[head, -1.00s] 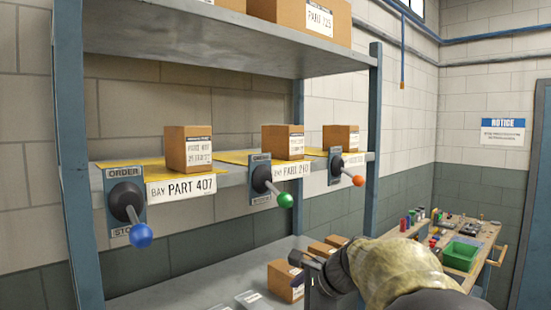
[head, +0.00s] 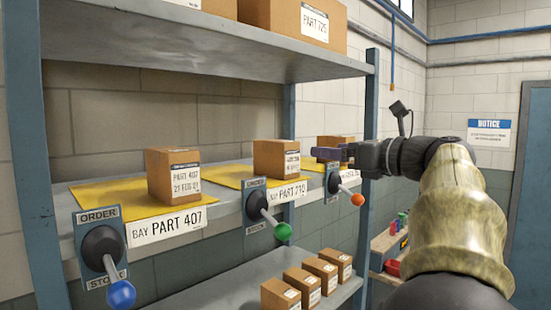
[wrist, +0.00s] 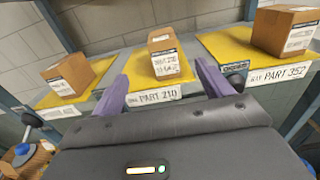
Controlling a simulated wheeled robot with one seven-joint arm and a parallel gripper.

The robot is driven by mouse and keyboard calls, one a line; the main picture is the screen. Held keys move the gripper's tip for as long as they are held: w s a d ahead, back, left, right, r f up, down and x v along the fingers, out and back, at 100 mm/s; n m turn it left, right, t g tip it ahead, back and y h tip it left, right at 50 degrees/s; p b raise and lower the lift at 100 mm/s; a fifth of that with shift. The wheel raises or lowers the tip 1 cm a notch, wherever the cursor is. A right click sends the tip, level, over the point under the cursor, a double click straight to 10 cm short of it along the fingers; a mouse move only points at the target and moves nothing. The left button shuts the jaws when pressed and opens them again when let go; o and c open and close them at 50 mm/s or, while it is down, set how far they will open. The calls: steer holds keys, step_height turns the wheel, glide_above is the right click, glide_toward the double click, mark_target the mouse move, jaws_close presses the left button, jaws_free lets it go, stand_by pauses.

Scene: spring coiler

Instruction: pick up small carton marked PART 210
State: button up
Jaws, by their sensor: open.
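The small carton (head: 276,159) stands upright on a yellow mat in the middle bay of the shelf. The bay label (head: 289,193) below it reads PART 210; the carton's own print is too small to read surely. The wrist view shows the same carton (wrist: 166,58) in line between my fingers, beyond their tips. My gripper (head: 325,153) is open and empty, with purple fingers, at carton height to the right of the carton in the head view. It partly covers the right-hand carton there.
Cartons stand in the PART 407 bay (head: 173,176) and the PART 352 bay (wrist: 283,31). Levers with blue (head: 121,294), green (head: 282,232) and orange (head: 357,200) knobs jut from the shelf front. An upper shelf (head: 200,40) overhangs; several cartons sit on the lower shelf.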

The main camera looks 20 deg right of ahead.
mark_target(292, 144)
steer(key=p+x, duration=0.4)
steer(key=x, duration=0.7)
steer(key=shift+w+f, duration=0.1)
steer(key=shift+w, duration=0.1)
steer(key=shift+s, duration=0.1)
steer(key=shift+d, duration=0.1)
steer(key=shift+w+r+p, duration=0.25)
steer(key=shift+w+p, duration=0.1)
steer(key=shift+p, duration=0.15)
steer(key=p+x, duration=0.2)
steer(key=x, duration=0.2)
steer(key=shift+w+r+p, duration=0.15)
steer(key=shift+p, duration=0.2)
steer(key=shift+w, duration=0.15)
